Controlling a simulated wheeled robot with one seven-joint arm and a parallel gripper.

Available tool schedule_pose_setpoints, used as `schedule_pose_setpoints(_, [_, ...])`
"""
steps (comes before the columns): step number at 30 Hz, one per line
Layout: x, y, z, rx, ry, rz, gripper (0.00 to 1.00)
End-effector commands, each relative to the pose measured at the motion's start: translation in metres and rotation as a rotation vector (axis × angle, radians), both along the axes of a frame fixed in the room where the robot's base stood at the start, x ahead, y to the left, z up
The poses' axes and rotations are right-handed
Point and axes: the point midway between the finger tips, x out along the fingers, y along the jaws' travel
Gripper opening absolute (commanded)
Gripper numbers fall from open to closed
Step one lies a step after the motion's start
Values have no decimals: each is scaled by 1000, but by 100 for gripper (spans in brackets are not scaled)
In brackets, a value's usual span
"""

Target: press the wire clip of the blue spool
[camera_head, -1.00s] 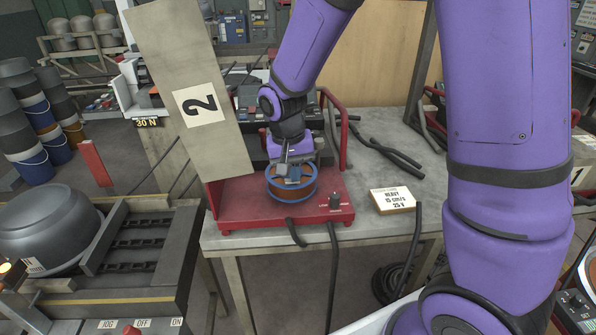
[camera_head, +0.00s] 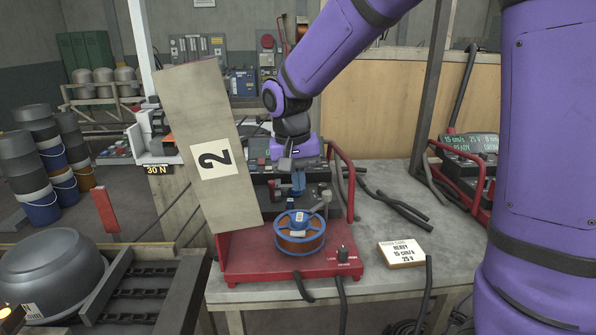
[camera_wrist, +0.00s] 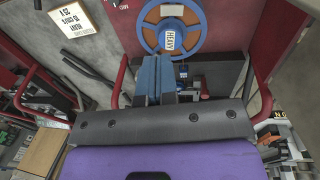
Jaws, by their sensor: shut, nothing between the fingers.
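The blue spool (camera_head: 300,243), wound with copper-coloured wire, sits on the front of the red machine base (camera_head: 240,265). In the wrist view the spool (camera_wrist: 150,40) shows at the top with a white HEAVY label on its hub. My gripper (camera_head: 298,192) is above and behind the spool, apart from it, pointing down. In the wrist view its blue fingers (camera_wrist: 155,75) are together and empty. A small blue part (camera_wrist: 183,72) shows beside the fingers, behind the spool; I cannot tell whether it is the wire clip.
A tilted board marked 2 (camera_head: 185,110) stands left of the machine. A red tube handle (camera_head: 347,180) rises close on the right of my gripper. A HEAVY 15 cm/s 25 V card (camera_head: 401,253) lies on the grey table. Dark cables (camera_head: 400,208) lie behind it.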

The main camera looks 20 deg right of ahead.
Motion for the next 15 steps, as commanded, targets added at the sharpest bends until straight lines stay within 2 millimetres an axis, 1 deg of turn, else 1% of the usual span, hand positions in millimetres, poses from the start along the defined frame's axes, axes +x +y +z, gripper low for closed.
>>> schedule_pose_setpoints(1, [0, 0, 7, 1, -1, 0, 0])
schedule_pose_setpoints(3, [1, 1, 14, 0, -2, 0, 0])
schedule_pose_setpoints(6, [0, 1, 20, 0, 0, 0, 0])
schedule_pose_setpoints(15, [0, 1, 23, 0, 0, 0, 0])
